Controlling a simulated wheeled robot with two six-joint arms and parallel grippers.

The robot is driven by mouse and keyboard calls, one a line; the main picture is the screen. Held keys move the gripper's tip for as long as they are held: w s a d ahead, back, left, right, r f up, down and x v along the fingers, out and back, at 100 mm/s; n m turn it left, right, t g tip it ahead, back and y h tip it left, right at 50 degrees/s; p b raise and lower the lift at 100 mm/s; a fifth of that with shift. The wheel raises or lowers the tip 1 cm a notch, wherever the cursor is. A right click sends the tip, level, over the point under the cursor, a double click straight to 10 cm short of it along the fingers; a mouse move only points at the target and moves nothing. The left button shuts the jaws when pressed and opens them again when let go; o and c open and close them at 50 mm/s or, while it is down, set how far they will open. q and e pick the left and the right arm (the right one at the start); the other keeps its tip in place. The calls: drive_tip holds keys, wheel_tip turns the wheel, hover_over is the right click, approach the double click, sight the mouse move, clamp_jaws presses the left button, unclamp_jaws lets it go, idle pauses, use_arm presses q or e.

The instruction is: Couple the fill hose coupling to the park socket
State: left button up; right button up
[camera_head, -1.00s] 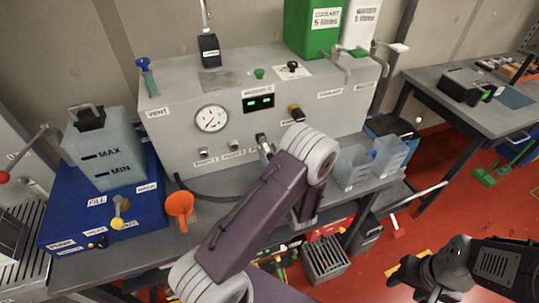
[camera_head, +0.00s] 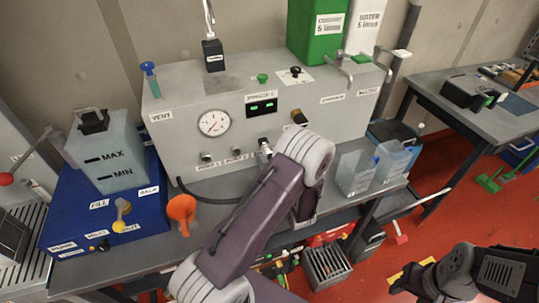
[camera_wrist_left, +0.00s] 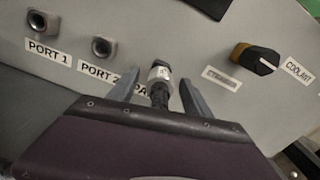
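The fill hose coupling (camera_wrist_left: 160,72), a metal collar on a black hose end, sits at the panel beside the partly hidden PARK label in the left wrist view. It appears seated on the park socket, which it covers; whether it is locked I cannot tell. It also shows in the head view (camera_head: 265,147). My left gripper (camera_wrist_left: 160,80) is open, one finger on each side of the coupling, with visible gaps. In the head view my left arm hides its fingers. My right gripper (camera_head: 410,280) is low at the right, away from the bench; its fingers are unclear.
PORT 1 (camera_wrist_left: 37,22) and PORT 2 (camera_wrist_left: 102,46) sockets are left of the coupling, a yellow-black knob (camera_wrist_left: 255,58) right. An orange funnel (camera_head: 182,208) and blue tank base (camera_head: 75,222) stand left; clear containers (camera_head: 393,160) stand right.

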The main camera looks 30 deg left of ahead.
use_arm(q)
drive_tip(key=b+v, duration=0.1)
drive_tip(key=v, duration=0.8)
drive_tip(key=shift+b, duration=0.35)
drive_tip(key=shift+a, duration=0.1)
